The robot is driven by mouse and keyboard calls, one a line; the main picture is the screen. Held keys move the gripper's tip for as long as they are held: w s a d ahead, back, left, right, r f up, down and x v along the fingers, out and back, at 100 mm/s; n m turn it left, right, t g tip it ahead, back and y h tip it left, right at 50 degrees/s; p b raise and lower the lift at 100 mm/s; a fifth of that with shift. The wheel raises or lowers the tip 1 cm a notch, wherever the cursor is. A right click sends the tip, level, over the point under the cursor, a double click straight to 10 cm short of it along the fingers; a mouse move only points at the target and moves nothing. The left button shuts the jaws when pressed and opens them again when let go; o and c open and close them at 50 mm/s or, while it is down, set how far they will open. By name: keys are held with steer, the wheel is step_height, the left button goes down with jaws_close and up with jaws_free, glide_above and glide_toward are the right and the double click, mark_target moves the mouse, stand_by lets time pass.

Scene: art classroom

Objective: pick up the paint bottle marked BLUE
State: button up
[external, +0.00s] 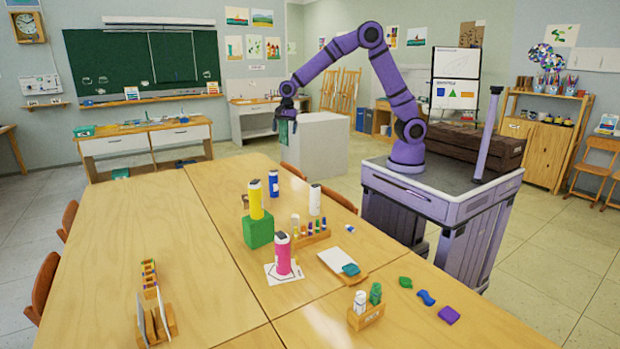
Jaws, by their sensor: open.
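The blue paint bottle (273,183) stands upright on the wooden table, behind the yellow bottle (256,199); its lettering is too small to read. The yellow bottle stands on a green block (258,231). A pink bottle (282,254) stands on a white sheet nearer the camera, and a white bottle (315,199) stands right of the blue one. My gripper (286,143) points down, open, above the far part of the table and apart from the blue bottle. The finger gap is hard to make out at this size.
A wooden rack of small coloured pots (311,235) stands right of the block. A wooden holder with white and green bottles (366,309) is at the near right. A card holder (156,322) is at the near left. The table's left half is mostly clear.

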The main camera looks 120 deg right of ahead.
steer(key=d+f+m, duration=0.5)
steer(key=d+f, duration=0.4)
steer(key=f, duration=0.1)
steer(key=m+g, duration=0.1)
steer(key=m, duration=0.3)
glide_toward(273, 177)
steer(key=s+d, duration=0.2)
steer(key=shift+d, duration=0.35)
step_height(273, 177, down, 5)
steer(key=shift+f, duration=0.1)
steer(key=shift+w+f, duration=0.15)
steer(key=shift+f, duration=0.8)
steer(key=shift+w+f, duration=0.2)
steer(key=shift+f, duration=0.75)
steer(key=shift+w+f, duration=0.15)
steer(key=shift+f, duration=0.8)
steer(key=shift+c, duration=0.2)
